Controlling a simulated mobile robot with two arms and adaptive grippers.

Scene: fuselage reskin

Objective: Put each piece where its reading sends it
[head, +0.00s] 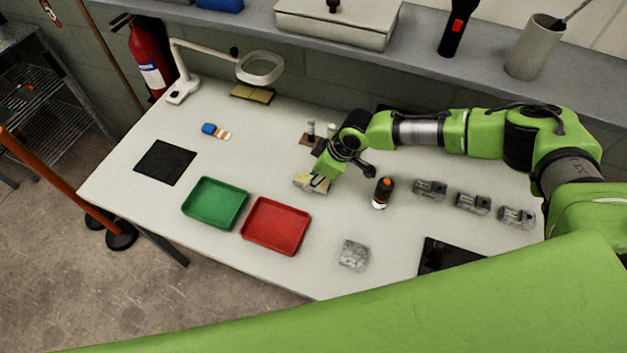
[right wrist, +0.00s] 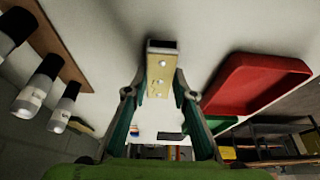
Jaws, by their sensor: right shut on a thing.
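My right gripper (head: 318,173) is shut on a pale yellowish block (head: 311,183), left of the middle of the bench. In the right wrist view the block (right wrist: 162,70), with round holes along its face, sits between the fingertips (right wrist: 160,92). A green tray (head: 214,203) and a red tray (head: 275,226) stand side by side, left and in front of the gripper. Several grey metal pieces lie apart: three in a row at the right (head: 430,189), (head: 472,203), (head: 516,217), and one (head: 353,255) near the front edge. My left gripper is out of view.
An orange-topped black bottle (head: 383,193) stands right of the gripper. A holder with small bottles (head: 312,137) is behind it. A black mat (head: 165,162), a blue-and-white item (head: 214,131) and a magnifier lamp (head: 260,68) are at the left. A black item (head: 447,256) lies front right.

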